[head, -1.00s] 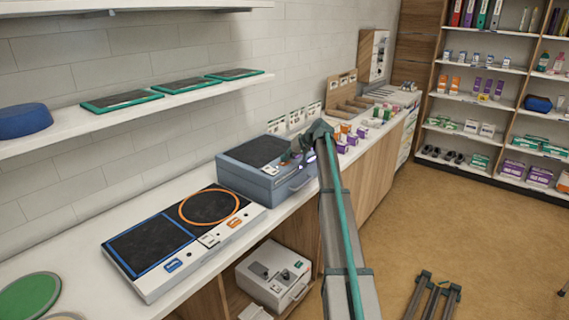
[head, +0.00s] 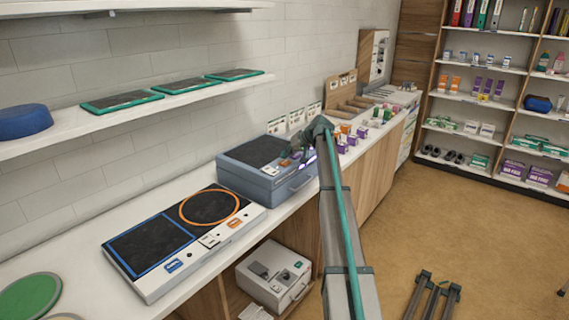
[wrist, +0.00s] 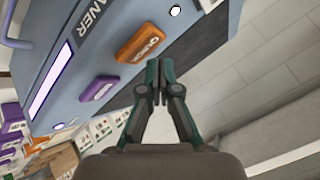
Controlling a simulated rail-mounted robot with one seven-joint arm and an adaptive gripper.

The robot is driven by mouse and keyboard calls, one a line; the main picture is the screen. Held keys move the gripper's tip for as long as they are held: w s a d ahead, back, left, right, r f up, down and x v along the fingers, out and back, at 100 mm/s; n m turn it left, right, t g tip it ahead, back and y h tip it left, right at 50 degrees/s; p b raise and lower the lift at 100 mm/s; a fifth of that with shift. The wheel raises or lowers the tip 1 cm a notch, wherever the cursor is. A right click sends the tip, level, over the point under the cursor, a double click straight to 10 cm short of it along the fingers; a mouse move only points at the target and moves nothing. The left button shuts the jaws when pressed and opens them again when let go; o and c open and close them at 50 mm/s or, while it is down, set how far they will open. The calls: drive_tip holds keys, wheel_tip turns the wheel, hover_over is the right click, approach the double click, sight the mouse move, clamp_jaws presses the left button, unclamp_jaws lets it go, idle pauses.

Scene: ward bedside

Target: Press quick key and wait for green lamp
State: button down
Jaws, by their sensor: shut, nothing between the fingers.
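The blue-grey box device (head: 255,172) stands on the counter; its dark top also shows in the head view. In the wrist view its front panel (wrist: 100,60) carries an orange key (wrist: 143,43) and a purple key (wrist: 99,88); the small key lettering is hard to read. A pale display strip (wrist: 52,80) has a purple edge. A round white lamp (wrist: 175,10) shows at the top; I see no green light. My gripper (wrist: 157,88) is shut and empty, its tips just beside the orange key, nearer it than the purple key. Contact cannot be told.
A two-pad panel (head: 180,238) lies on the counter left of the device. Small boxes (head: 345,140) stand close by on the right. A wall shelf (head: 150,107) hangs above. A grey-white machine (head: 273,275) sits below the counter. The floor (head: 420,220) at right is largely open.

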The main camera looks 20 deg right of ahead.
sight(286, 162)
drive_tip(key=shift+r+p, duration=0.65)
drive_tip(key=shift+r, duration=1.85)
drive_tip(key=shift+f, duration=0.1)
